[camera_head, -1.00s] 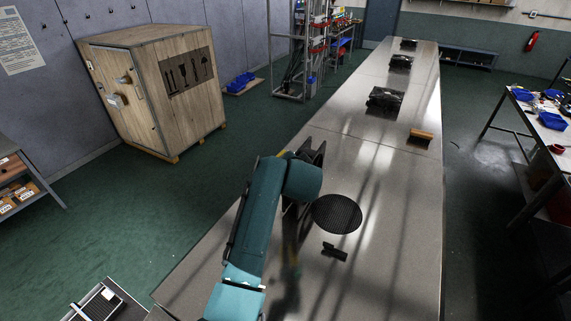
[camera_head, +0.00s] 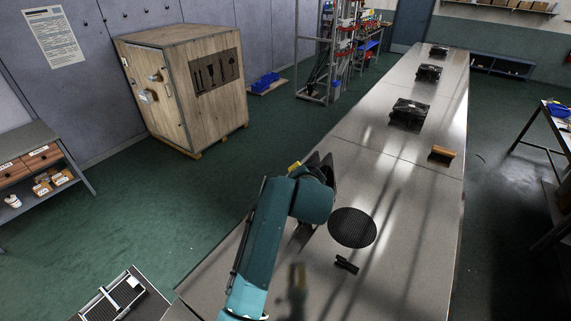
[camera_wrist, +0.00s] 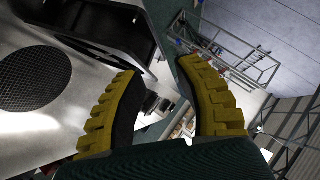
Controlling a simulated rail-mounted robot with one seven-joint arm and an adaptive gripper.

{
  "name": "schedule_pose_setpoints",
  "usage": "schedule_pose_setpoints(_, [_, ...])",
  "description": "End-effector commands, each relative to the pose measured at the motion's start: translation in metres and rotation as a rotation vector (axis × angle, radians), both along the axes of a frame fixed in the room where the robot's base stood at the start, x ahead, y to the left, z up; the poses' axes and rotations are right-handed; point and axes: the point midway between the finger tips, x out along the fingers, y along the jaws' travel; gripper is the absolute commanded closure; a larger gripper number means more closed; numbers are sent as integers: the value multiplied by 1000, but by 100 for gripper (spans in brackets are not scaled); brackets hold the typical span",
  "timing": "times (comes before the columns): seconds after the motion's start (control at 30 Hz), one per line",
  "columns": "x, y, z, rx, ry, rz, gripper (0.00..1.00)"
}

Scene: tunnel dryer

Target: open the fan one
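Several black box-like units, likely fans, stand in a row along the long grey dryer top in the head view. The nearest black housing (camera_head: 323,169) is partly hidden behind my arm. It also shows as an open-framed black housing (camera_wrist: 100,25) at the upper left of the wrist view. No label marks which one is fan one. My gripper (camera_wrist: 159,70) has its yellow-padded fingers apart with nothing between them, close beside this housing. Whether a finger touches it is unclear. In the head view my gripper (camera_head: 295,167) is mostly hidden.
A round black mesh grille (camera_head: 352,228) lies on the dryer top (camera_head: 390,170), with a small black piece (camera_head: 346,264) nearby. Farther along stand another black unit (camera_head: 410,113) and a wooden-coloured block (camera_head: 442,153). A wooden crate (camera_head: 185,90) stands left on open green floor.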

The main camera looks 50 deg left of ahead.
Motion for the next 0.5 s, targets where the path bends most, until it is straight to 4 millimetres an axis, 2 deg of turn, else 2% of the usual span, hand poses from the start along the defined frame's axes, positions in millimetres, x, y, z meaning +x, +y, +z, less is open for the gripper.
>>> schedule_pose_setpoints(0.5, [-27, -10, 29, 2, -1, 0, 66])
